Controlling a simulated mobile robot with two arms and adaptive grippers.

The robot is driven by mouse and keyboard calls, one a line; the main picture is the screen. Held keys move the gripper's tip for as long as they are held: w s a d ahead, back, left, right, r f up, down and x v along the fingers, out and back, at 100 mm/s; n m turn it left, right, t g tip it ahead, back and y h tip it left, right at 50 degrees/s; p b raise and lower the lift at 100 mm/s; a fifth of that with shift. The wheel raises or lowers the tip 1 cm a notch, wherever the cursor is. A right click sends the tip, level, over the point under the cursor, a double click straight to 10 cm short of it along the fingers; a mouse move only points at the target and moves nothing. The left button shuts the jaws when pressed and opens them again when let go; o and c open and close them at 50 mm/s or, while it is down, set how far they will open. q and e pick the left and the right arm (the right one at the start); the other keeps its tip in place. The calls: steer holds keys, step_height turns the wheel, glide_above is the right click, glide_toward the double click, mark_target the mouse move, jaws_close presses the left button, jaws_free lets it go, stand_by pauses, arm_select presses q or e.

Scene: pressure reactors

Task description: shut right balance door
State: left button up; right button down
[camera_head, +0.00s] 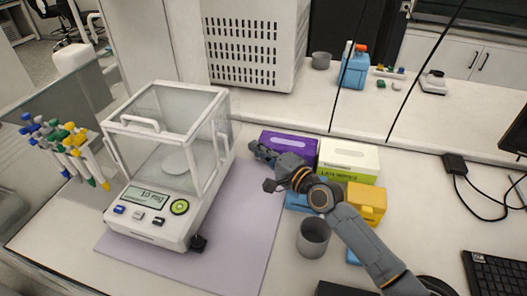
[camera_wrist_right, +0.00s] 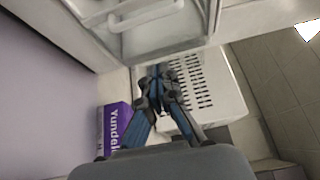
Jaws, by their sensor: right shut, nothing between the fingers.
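The balance (camera_head: 160,218) stands on a lilac mat at the left, with a glass draft shield, a lit display and a round pan inside. Its right glass door (camera_head: 221,128) is on the side facing my right gripper; I cannot tell how far open it is. In the right wrist view, the balance (camera_wrist_right: 84,38) fills the top, with a pale handle (camera_wrist_right: 145,14) on a framed panel. My right gripper (camera_head: 256,150) is right of the balance, apart from it. In the wrist view its fingers (camera_wrist_right: 154,70) are together and empty. My left gripper is not in view.
A purple box (camera_head: 290,142) and a white-green box (camera_head: 348,158) stand close behind my right gripper. A grey cup (camera_head: 313,240) and a yellow box (camera_head: 367,203) are near my arm. Pipettes (camera_head: 70,145) stand left of the balance. The lilac mat (camera_head: 236,232) is bare in front.

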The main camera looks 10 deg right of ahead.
steer(key=a+p, duration=0.1)
steer(key=a, duration=0.1)
steer(key=w+a+p, duration=0.1)
steer(key=a+p, duration=0.1)
steer(key=a, duration=0.1)
steer(key=shift+a+f, duration=0.1)
steer(key=shift+a, duration=0.15)
steer(key=shift+w, duration=0.1)
